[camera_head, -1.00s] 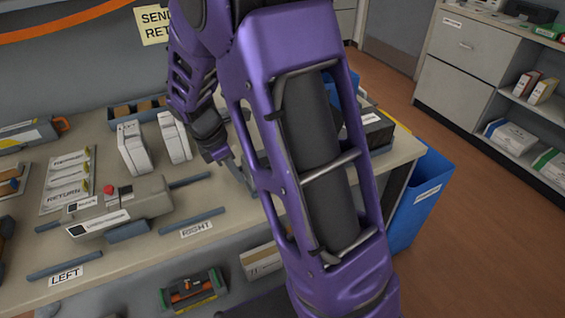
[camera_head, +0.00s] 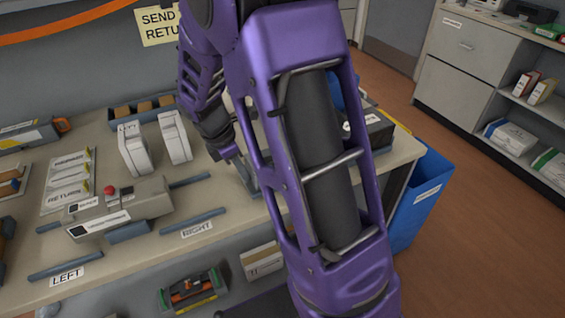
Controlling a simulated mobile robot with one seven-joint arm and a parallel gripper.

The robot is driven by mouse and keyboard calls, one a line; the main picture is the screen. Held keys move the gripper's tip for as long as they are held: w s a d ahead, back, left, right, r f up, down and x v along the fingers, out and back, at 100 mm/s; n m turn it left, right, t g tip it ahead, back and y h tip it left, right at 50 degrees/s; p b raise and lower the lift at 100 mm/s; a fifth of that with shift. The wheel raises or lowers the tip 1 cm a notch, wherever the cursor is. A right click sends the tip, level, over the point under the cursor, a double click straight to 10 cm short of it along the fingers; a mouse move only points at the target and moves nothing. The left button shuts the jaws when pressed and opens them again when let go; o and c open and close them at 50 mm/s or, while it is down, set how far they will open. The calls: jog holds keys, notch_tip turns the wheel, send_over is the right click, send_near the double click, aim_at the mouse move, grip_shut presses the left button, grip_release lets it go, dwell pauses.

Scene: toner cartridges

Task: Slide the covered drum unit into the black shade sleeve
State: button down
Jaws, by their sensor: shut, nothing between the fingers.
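My gripper (camera_head: 246,177) is low over the right part of the bench, partly hidden behind my purple forearm. It is shut with nothing in it. A black box-like thing (camera_head: 378,132) sits at the bench's right end, partly covered by my arm; it may be the shade sleeve, but I cannot tell. I cannot make out the covered drum unit for certain; my arm hides much of the bench's right side. A black and green unit with orange parts (camera_head: 194,291) lies on the shelf under the bench.
The bench (camera_head: 215,240) holds a grey device with a red knob (camera_head: 118,208), two white upright units (camera_head: 174,137), a tray of brown blocks (camera_head: 142,110) and bars by LEFT and RIGHT labels. A blue bin (camera_head: 425,195) stands right of the bench. Open floor lies beyond.

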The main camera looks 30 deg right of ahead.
jog(key=shift+d+p, duration=2.45)
jog(key=shift+d, duration=6.9)
jog(key=shift+d+p, duration=0.9)
jog(key=shift+p, duration=0.1)
